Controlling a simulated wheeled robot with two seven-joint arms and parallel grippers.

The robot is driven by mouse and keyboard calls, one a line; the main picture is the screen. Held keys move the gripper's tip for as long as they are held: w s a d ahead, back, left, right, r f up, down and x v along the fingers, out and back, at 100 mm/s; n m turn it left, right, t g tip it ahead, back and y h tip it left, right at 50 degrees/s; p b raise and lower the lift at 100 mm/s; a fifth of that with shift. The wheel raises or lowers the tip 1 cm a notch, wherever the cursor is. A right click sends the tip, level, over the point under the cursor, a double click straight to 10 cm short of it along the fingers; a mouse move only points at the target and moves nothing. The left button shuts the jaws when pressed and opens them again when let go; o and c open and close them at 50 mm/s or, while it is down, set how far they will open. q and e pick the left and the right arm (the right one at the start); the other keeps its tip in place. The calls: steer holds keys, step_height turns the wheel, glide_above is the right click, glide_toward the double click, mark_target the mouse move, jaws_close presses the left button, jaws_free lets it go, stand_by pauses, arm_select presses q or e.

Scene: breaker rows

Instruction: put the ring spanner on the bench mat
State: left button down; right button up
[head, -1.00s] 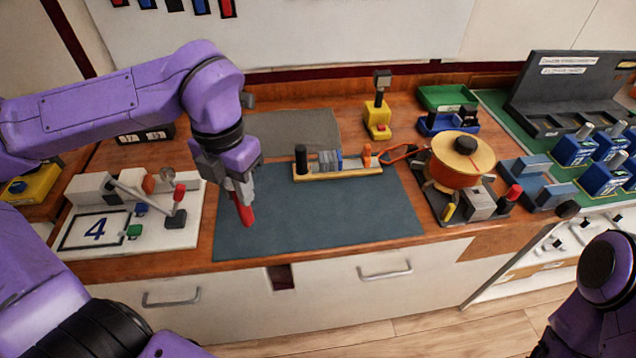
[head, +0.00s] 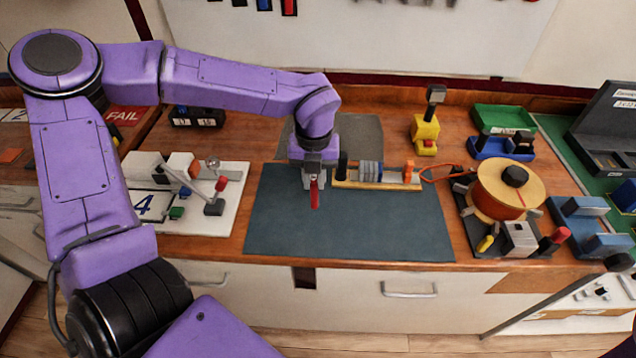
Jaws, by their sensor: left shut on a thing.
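The bench mat (head: 380,230) is the large dark blue-grey sheet along the front of the wooden bench. My left gripper (head: 313,183) points down over the mat's upper left part, beside the left end of a wooden rack. It is shut on a slim red piece (head: 314,196), which I take to be the ring spanner. Only the red part shows below the fingers; the ring end cannot be made out. It looks held above the mat, though the gap is hard to judge. My right gripper is out of view.
A white board marked 4 (head: 228,233) stands to the left. An orange spool (head: 500,200) stands to the right. The mat's front and right are clear.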

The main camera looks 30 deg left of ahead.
mark_target(317, 187)
arm_select(q)
steer(key=f, duration=0.1)
steer(key=w+f, duration=0.1)
steer(key=f, duration=0.1)
steer(key=shift+d+f+p, duration=0.1)
steer(key=shift+f+p, duration=0.2)
steer(key=shift+f, duration=0.3)
steer(key=shift+f, duration=0.1)
steer(key=shift+f, duration=0.15)
steer(key=c, duration=1)
jaws_free()
steer(key=shift+r, duration=0.4)
step_height(317, 187, up, 12)
steer(key=shift+f+b, duration=0.1)
steer(key=shift+b, duration=0.8)
